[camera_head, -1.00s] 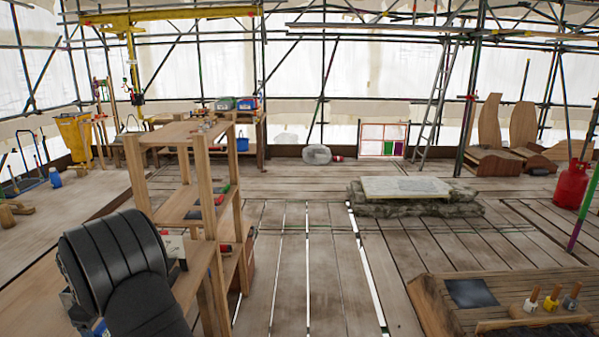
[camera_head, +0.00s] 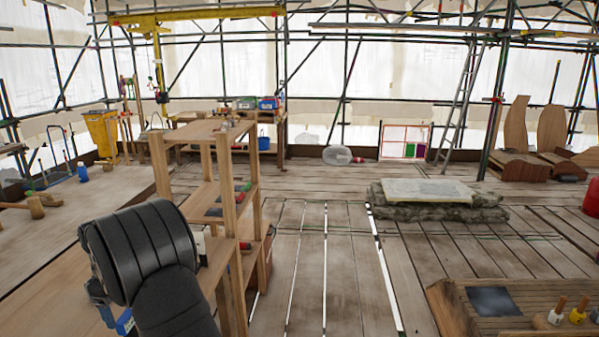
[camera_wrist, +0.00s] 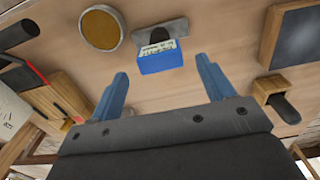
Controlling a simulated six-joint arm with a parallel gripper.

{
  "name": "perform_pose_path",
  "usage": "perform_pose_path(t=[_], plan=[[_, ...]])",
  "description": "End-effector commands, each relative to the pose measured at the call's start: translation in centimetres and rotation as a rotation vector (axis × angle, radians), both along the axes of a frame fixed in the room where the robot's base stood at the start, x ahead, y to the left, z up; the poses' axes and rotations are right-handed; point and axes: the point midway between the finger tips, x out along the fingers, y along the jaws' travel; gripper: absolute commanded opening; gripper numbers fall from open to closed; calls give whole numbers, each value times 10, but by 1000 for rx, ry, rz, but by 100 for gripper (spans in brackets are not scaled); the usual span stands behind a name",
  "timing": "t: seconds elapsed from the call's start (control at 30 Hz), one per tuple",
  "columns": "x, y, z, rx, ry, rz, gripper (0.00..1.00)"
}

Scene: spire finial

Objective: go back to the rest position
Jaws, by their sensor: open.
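My gripper (camera_wrist: 162,70) shows in the wrist view as two blue fingers spread wide apart, with nothing held between them. Beyond the fingertips is a wooden surface (camera_wrist: 235,45) with a small blue box (camera_wrist: 161,62) on it, apart from the fingers as far as I can tell. In the head view my black arm is at the lower left, in front of the wooden shelf unit (camera_head: 245,215). Only bits of blue at the gripper end show there; the fingers are mostly hidden behind the arm. No marker of the rest position shows.
The wrist view also shows a round tan disc (camera_wrist: 100,28), a dark framed slab (camera_wrist: 292,35) and a wooden block with a dark piece (camera_wrist: 278,98). In the head view, a stone slab (camera_head: 428,190) lies at mid right and a bench (camera_head: 525,315) at lower right. Planked floor between is clear.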

Motion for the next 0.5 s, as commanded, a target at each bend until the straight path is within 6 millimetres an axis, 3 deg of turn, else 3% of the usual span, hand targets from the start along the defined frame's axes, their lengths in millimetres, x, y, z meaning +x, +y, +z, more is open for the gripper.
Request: perform_pose_path(t=[0.37,0.4,0.5], plan=[[-1,-1,-79,-3,3,0,74],[1,1,-63,5,-3,0,74],[1,1,-41,5,-4,0,74]])
